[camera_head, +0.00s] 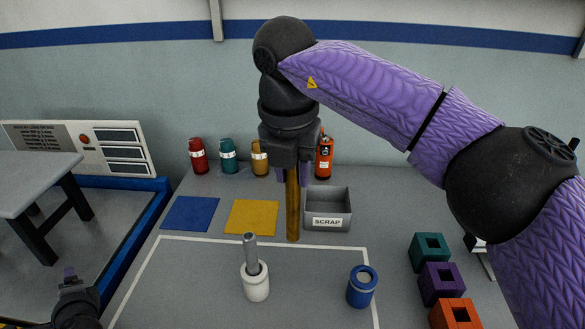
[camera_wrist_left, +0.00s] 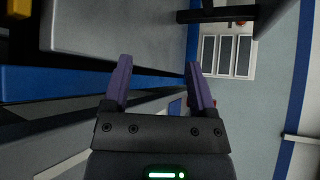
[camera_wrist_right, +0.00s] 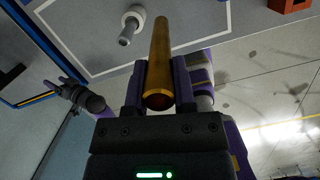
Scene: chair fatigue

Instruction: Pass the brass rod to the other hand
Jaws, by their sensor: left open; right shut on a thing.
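The brass rod (camera_head: 293,208) hangs upright from my right gripper (camera_head: 292,172) in the head view, above the table between the yellow mat and the scrap bin. In the right wrist view my right gripper (camera_wrist_right: 160,82) is shut on the brass rod (camera_wrist_right: 160,52), which points away from the camera. My left gripper (camera_head: 70,275) is low at the left edge of the head view, far from the rod. In the left wrist view my left gripper (camera_wrist_left: 157,68) is open with nothing between its fingers.
A scrap bin (camera_head: 328,222), yellow mat (camera_head: 251,217) and blue mat (camera_head: 190,213) lie near the rod. A white holder (camera_head: 255,288) with a grey rod (camera_head: 250,250) and a blue cup (camera_head: 362,290) stand in front. Coloured blocks (camera_head: 441,283) stand right; bottles (camera_head: 228,156) stand behind.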

